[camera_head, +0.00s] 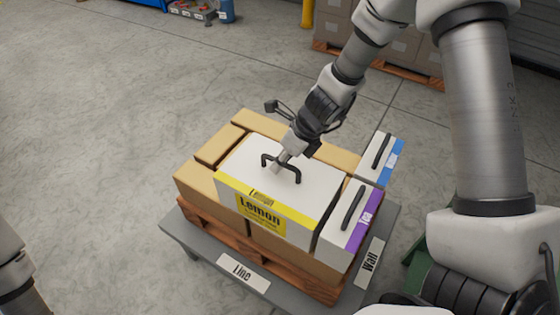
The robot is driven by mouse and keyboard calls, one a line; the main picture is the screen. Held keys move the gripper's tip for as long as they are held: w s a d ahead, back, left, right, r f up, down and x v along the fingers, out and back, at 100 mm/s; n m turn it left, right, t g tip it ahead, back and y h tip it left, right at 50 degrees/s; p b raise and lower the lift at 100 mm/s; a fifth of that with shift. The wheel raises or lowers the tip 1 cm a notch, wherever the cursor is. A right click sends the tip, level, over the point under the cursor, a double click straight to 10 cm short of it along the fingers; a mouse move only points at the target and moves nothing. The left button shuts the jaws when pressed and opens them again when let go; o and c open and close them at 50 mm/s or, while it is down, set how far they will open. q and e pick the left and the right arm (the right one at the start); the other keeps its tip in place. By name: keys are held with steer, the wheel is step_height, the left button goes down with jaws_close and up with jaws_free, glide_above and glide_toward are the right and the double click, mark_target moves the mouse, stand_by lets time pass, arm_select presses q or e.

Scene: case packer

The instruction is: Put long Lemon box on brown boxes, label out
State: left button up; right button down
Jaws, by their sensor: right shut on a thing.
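The long Lemon box (297,193), white with a yellow band, sits over the brown boxes (200,182) on a wooden pallet. Its Lemon label (262,217) faces the front, toward the Line sign. My right gripper (281,166) is shut on the black handle on top of the Lemon box. Whether the box rests fully on the boxes below cannot be told. Part of my left arm shows at the lower left edge, but its gripper is out of view.
A white box with a purple label (364,222) stands close to the Lemon box's right end. A white box with a blue label (391,160) is behind it. The grey platform (190,236) carries Line (243,272) and Wall (370,264) signs. Open floor lies left.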

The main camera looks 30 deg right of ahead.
steer(key=shift+f, duration=0.15)
steer(key=c, duration=1.1)
jaws_free()
